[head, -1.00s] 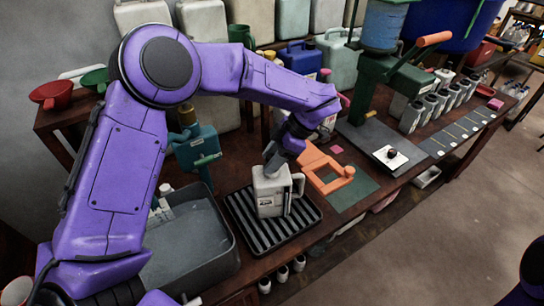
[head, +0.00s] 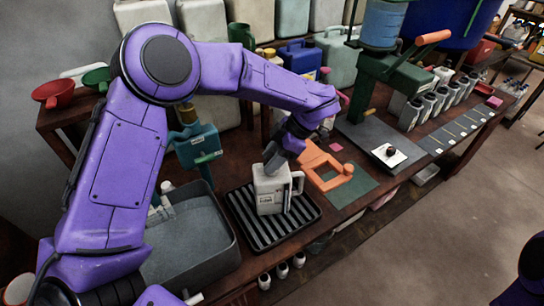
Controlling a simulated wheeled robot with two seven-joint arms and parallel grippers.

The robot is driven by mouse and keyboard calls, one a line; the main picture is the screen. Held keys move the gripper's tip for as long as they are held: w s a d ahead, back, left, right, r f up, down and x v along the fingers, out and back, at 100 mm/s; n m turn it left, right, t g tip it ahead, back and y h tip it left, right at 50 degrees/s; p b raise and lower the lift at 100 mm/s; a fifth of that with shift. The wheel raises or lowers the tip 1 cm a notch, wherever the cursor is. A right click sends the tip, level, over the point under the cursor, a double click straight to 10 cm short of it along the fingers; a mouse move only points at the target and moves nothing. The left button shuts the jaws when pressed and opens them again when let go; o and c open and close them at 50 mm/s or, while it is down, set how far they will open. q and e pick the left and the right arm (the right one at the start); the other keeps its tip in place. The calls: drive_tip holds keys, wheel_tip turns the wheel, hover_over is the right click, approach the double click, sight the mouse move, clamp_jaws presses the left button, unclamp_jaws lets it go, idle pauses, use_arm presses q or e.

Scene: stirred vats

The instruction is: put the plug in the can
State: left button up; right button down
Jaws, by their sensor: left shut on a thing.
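The can (head: 270,193) is a pale beige jug with a handle on its right side and a label on its front. It stands upright on a black ribbed tray (head: 243,226). My left gripper (head: 272,163) points down at the top of the can, right at its mouth. Its grey fingers are shut on the plug, which the fingers hide. I cannot tell how far the plug is in the mouth. My right gripper is out of view.
A grey bin (head: 213,262) stands left of the tray. An orange tool (head: 330,177) lies close to the can's right. A green press (head: 390,85) and several small grey bottles stand further right. Large jugs line the back.

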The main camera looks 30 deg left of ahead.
use_arm(q)
drive_tip(key=shift+s+d+f, duration=0.15)
drive_tip(key=shift+s+f, duration=0.25)
drive_tip(key=shift+f, duration=0.25)
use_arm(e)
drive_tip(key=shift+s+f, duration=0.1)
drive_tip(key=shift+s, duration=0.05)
use_arm(q)
drive_tip(key=o, duration=1.2)
drive_tip(key=shift+s, duration=0.1)
drive_tip(key=shift+s+d+r, duration=0.1)
drive_tip(key=shift+d+r, duration=0.05)
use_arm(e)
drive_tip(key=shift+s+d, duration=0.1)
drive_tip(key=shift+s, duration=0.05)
use_arm(q)
drive_tip(key=o, duration=0.5)
drive_tip(key=shift+c, duration=0.2)
drive_tip(key=shift+r, duration=0.1)
